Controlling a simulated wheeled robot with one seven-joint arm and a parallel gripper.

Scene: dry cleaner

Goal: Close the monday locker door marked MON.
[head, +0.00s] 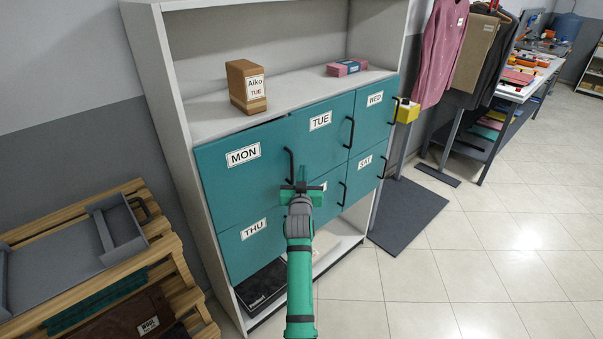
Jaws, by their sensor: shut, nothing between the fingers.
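The MON locker door (240,178) is a teal panel at the upper left of the locker block, with a white MON label and a black bar handle (289,165) near its right edge. A thin dark gap shows along its top right, so it looks slightly ajar, its right side a little out from the front. My gripper (302,182) is shut and empty, in front of the door's lower right corner by the handle's lower end. I cannot tell whether it touches the door. My gripper and arm partly hide the door below, right of THU.
The TUE (322,130), WED (374,110), THU (252,245) and SAT (366,170) doors look closed. A brown Aiko box (246,86) and a pink-blue box (347,67) sit on the shelf above. A wooden rack (150,225) stands left.

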